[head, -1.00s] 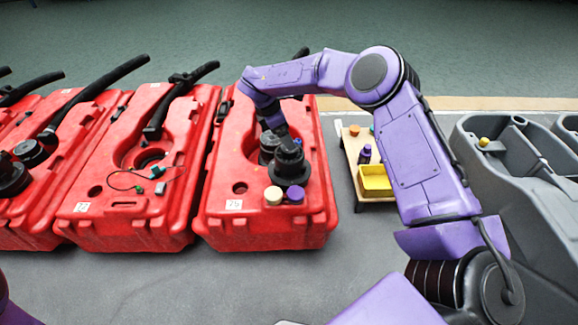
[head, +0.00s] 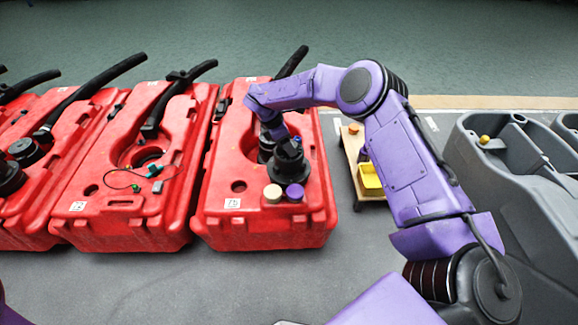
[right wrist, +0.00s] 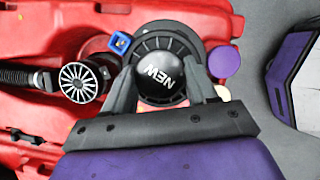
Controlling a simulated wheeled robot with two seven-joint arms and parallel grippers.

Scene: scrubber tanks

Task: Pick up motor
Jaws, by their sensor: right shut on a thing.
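The motor (head: 289,168) is a black round unit with a wide flange, standing upright on the red tank (head: 222,216) labelled 75. In the right wrist view its domed black top, marked NEW (right wrist: 160,76), sits between the fingers. My right gripper (head: 285,140) reaches down onto it from above and is shut on it. The flange appears to be at the tank's top; I cannot tell whether it touches. A blue connector (right wrist: 120,41) shows beside the motor. My left gripper is out of view.
A cream cap (head: 272,193) and a purple cap (head: 294,192) sit just in front of the motor. A second black round part (head: 266,148) is behind it. Other red tanks (head: 125,208) stand left. A wooden cart with a yellow bin (head: 370,181) and grey tanks (head: 520,190) are right.

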